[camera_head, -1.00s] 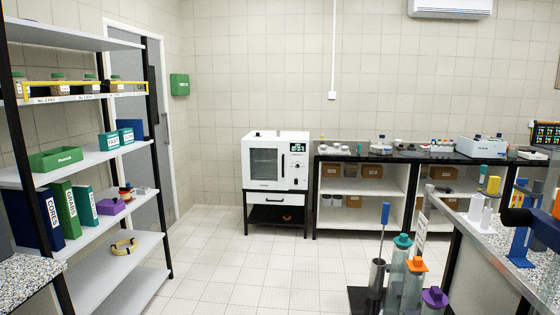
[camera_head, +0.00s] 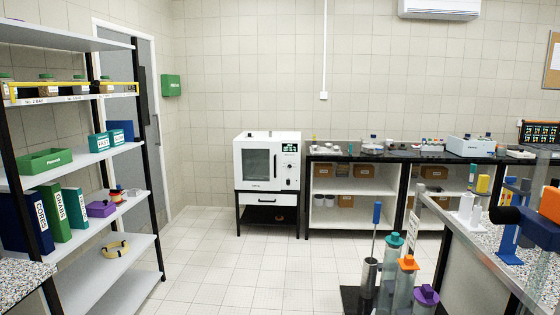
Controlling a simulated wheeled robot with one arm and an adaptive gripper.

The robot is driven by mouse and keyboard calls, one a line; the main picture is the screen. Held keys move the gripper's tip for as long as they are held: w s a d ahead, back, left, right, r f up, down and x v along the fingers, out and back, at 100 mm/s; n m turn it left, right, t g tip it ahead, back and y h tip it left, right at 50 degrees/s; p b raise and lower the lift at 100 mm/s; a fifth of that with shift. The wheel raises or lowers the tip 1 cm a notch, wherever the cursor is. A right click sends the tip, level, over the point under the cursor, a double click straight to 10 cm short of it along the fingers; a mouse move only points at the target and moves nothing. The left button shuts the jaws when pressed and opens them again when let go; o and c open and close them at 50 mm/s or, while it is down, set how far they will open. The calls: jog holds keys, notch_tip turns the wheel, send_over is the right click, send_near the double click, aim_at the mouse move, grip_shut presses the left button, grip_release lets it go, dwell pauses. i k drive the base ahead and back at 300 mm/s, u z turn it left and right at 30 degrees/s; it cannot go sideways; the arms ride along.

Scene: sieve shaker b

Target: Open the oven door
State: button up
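The oven (camera_head: 267,145) is a white box on a black-framed stand against the back wall, a little left of centre. Its door (camera_head: 256,163) has a dark window and a dark vertical handle (camera_head: 275,165) on the right side, and it looks shut. A control panel with a green display (camera_head: 290,148) is to the right of the door. A dark rounded part at the right edge may be part of my arm. My gripper's fingers do not show in this view.
Clear tiled floor (camera_head: 215,265) lies in front of the oven. A shelf rack (camera_head: 110,262) stands at left. Tubes with teal, orange and purple caps (camera_head: 408,263) stand at front right, by a speckled counter (camera_head: 462,220). A black-topped bench (camera_head: 330,152) adjoins the oven's right side.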

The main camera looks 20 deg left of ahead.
aim_at(274, 146)
jog(key=k, duration=1.65)
jog(key=u, duration=0.9)
jog(key=i, duration=6.2)
